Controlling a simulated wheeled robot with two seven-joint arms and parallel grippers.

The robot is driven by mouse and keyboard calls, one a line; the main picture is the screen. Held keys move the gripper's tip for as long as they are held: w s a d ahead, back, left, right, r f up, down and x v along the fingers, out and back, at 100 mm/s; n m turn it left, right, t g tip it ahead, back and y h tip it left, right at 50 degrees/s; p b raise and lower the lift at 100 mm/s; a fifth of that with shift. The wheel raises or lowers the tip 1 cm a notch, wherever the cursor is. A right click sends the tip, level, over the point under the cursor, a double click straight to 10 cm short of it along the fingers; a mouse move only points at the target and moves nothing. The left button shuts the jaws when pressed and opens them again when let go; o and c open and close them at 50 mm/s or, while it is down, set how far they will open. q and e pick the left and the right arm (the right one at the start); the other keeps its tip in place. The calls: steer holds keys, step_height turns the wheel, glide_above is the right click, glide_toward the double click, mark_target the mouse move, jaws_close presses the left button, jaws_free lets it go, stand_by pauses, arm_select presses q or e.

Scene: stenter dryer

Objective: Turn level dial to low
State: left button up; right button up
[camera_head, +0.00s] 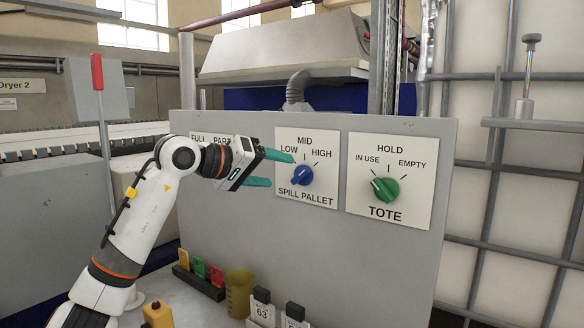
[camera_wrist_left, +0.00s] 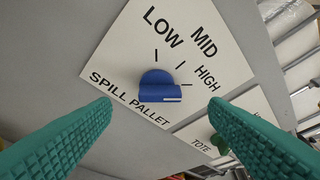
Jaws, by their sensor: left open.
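The level dial is a blue knob (camera_head: 302,176) on a white plate (camera_head: 320,190) marked LOW, MID, HIGH and SPILL PALLET. In the left wrist view the dial (camera_wrist_left: 157,85) has a white line that points right, in line with the HIGH mark. My left gripper (camera_head: 281,169) is open, with green fingers, just left of the dial in the head view. In the left wrist view its fingers (camera_wrist_left: 160,104) stand on either side of the dial, apart from it. My right gripper is not in view.
A green TOTE dial (camera_head: 385,189) is on the plate to the right. My arm partly covers a FULL/PART plate (camera_head: 197,136) on the left. A red-handled lever (camera_head: 97,72) stands at left.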

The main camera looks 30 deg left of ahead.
mark_target(297, 174)
arm_select(q)
steer(key=p+x, duration=0.1)
steer(key=x, duration=0.4)
steer(key=shift+r, duration=0.1)
steer(key=shift+w+d+f, duration=0.2)
steer(key=shift+w, duration=0.15)
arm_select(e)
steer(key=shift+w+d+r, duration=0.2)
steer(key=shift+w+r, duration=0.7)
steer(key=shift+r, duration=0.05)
arm_select(q)
steer(key=shift+c, duration=0.9)
steer(key=c, duration=0.8)
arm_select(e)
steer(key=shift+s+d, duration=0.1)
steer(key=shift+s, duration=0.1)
